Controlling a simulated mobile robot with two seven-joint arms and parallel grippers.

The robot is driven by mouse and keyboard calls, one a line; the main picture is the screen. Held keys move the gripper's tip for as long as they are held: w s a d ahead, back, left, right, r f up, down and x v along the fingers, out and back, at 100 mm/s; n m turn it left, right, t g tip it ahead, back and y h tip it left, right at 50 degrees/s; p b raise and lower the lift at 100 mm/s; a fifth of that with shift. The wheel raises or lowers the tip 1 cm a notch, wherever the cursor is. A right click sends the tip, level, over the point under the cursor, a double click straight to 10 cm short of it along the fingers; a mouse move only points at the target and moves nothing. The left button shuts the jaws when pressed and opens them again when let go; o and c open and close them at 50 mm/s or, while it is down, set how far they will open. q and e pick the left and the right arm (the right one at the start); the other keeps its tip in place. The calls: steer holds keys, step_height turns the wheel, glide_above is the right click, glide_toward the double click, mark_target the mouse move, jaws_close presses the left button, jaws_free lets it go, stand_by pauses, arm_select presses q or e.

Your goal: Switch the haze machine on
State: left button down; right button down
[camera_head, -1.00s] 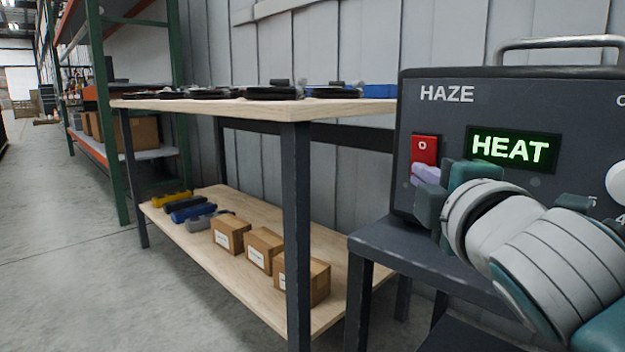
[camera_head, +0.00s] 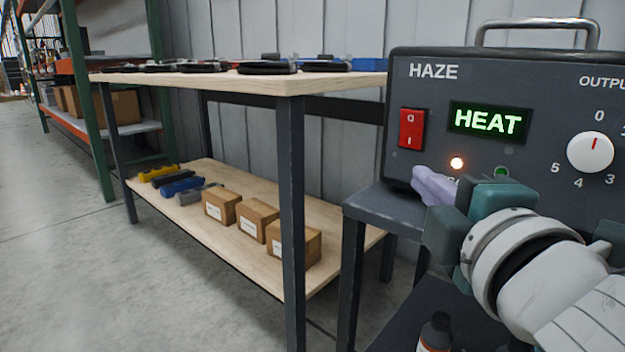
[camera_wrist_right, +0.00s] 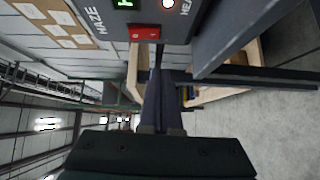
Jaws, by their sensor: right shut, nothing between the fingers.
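The haze machine (camera_head: 440,85) is a dark box at the right, standing on a dark stand. Its red rocker switch (camera_head: 411,129) is marked O above and I below; I cannot tell which half is pressed in. The display (camera_head: 487,121) reads HEAT in green. An orange lamp (camera_head: 457,163) glows below it, beside a dark green lamp (camera_head: 502,172). My right gripper (camera_head: 428,184) is shut and empty, its lilac fingertips below the switch and apart from it. The right wrist view shows the shut fingers (camera_wrist_right: 160,85) and the switch (camera_wrist_right: 146,33). My left gripper is out of view.
The white output dial (camera_head: 590,152) points up toward 0. A wooden table (camera_head: 200,80) stands to the left, with boxes (camera_head: 258,220) on its lower shelf. A dark bottle (camera_head: 436,333) is below the machine. The floor at left is clear.

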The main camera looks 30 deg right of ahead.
steer(key=shift+v, duration=1.2)
steer(key=shift+a+f, duration=0.15)
steer(key=shift+a, duration=0.05)
